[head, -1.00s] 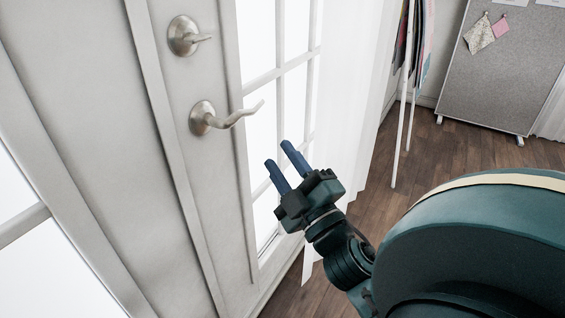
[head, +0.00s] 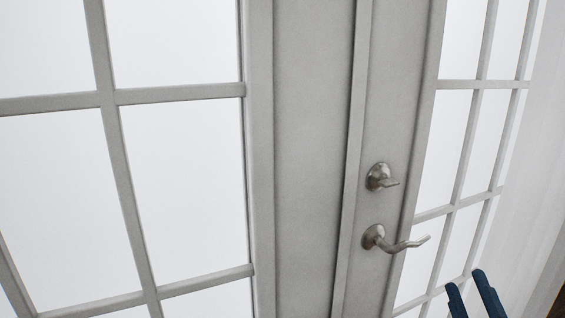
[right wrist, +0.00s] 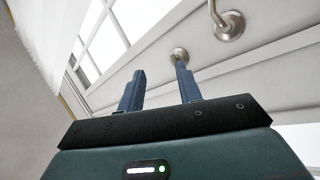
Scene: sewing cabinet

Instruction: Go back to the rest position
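My right gripper (head: 473,292) shows at the bottom right of the head view, where only its two blue fingers are visible. In the right wrist view the same fingers (right wrist: 157,90) stand apart with nothing between them. The gripper is open and empty. In the head view it is below and to the right of the door's lever handle (head: 395,241) and does not appear to touch it. My left gripper is not in view.
White double doors (head: 310,150) with glass panes fill most of the head view. A small thumb-turn (head: 380,178) sits above the lever. A white curtain (head: 540,190) hangs at the right edge. Door hardware (right wrist: 229,26) also shows in the right wrist view.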

